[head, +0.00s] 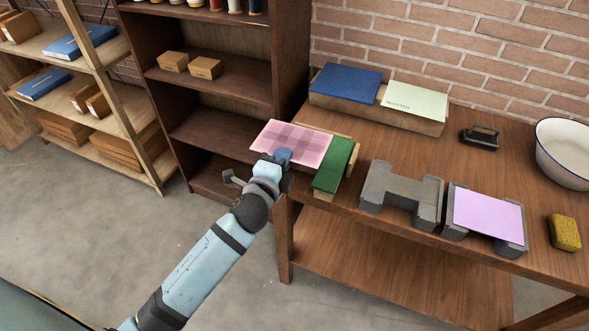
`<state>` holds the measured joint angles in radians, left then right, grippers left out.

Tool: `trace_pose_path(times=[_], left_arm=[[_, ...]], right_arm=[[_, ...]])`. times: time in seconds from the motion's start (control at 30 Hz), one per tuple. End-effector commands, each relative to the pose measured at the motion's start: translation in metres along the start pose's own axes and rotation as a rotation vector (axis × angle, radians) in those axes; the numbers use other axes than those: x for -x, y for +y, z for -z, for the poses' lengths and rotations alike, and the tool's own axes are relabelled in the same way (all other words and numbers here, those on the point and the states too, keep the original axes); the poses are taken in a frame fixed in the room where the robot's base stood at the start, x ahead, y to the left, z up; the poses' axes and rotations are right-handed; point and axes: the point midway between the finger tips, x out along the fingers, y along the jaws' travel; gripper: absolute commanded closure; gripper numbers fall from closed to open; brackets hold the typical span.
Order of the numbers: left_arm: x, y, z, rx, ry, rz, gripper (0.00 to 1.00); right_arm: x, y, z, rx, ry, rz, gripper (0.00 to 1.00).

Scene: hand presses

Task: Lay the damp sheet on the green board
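A flat pink sheet (306,149) with darker checked patches, which looks like the damp sheet, is level at the table's left end, mostly out past the edge. My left gripper (283,157) is at the sheet's near left part and appears shut on it; the fingertips are partly hidden. The green board (333,167) lies on a light wooden base at the table's left edge. The sheet's right side meets or overlaps the board's far left part in this view; I cannot tell whether they touch. My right gripper is not in view.
Right of the board stand a grey press block (402,190) and another grey block bearing a lilac sheet (488,213). Behind are a blue board (346,82), a pale green card (414,100) and a black-handled tool (479,137). A white basin (565,152) and yellow sponge (564,232) stand right.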

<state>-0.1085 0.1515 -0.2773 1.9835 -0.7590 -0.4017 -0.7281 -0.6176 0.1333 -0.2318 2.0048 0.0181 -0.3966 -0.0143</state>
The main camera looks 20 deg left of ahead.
Motion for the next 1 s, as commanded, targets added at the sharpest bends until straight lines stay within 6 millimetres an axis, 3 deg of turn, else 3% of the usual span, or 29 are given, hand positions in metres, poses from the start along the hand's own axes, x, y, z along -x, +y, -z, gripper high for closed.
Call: trace_pose_path(times=[0.03, 0.1, 0.3, 1.0], left_arm=[[-0.016, 0.027, 0.005, 0.000, 0.003, 0.004, 1.00], [-0.032, 0.039, 0.011, -0.001, 0.008, 0.003, 1.00], [-0.056, 0.053, 0.019, -0.004, 0.014, 0.002, 1.00], [-0.060, 0.087, 0.020, -0.005, 0.015, 0.001, 1.00]], right_arm=[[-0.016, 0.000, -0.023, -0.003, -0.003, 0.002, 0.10], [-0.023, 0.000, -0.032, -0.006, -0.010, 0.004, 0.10], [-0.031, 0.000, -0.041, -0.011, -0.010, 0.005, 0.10], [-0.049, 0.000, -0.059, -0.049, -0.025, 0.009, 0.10]])
